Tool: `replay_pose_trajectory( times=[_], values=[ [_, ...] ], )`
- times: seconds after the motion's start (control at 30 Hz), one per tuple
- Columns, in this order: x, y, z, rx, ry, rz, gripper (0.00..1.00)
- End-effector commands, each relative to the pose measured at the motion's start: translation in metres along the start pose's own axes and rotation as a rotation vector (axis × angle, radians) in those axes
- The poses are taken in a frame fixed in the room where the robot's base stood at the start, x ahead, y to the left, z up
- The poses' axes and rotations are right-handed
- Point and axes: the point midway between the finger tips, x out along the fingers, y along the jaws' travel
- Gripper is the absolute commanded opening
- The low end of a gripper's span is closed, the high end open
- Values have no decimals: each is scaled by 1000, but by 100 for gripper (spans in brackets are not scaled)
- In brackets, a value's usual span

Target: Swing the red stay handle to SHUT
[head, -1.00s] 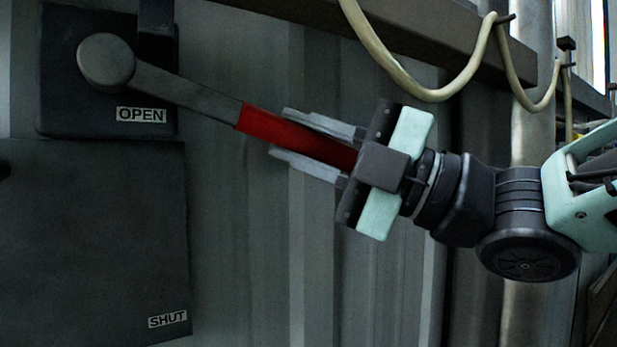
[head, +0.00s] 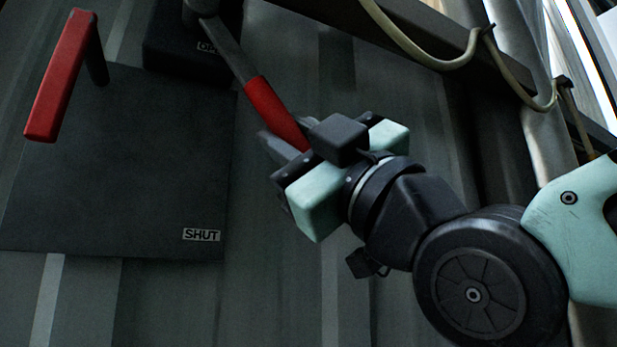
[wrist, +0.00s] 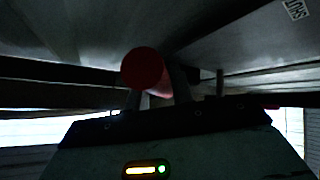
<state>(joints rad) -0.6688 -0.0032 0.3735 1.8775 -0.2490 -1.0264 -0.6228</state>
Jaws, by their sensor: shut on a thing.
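The stay handle (head: 268,105) is a grey lever with a red grip, slanting down to the right from its pivot at the top of the head view. My gripper (head: 286,145) is shut on the lower part of the red grip, a finger showing beside it. The grip's round red end (wrist: 143,68) shows in the wrist view. The SHUT label (head: 201,235) is on the dark plate, below and left of my gripper. It also shows at the top right of the wrist view (wrist: 297,9). The OPEN label (head: 207,47) is partly hidden behind the lever.
A second red handle (head: 62,75) stands out from the dark plate (head: 130,190) at the left. A pale cable (head: 425,50) hangs from a dark beam at the upper right, near a vertical pipe (head: 530,110). The corrugated wall below my gripper is clear.

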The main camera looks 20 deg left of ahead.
Motion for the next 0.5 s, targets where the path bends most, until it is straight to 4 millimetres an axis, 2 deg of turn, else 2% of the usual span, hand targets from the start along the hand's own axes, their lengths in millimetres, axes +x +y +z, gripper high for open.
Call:
replay_pose_trajectory(
  times=[0.03,0.5],
  values=[
    [-9,-16,5,26,-6,14,0],
    [-5,-70,-13,265,-75,245,0]
  ],
)
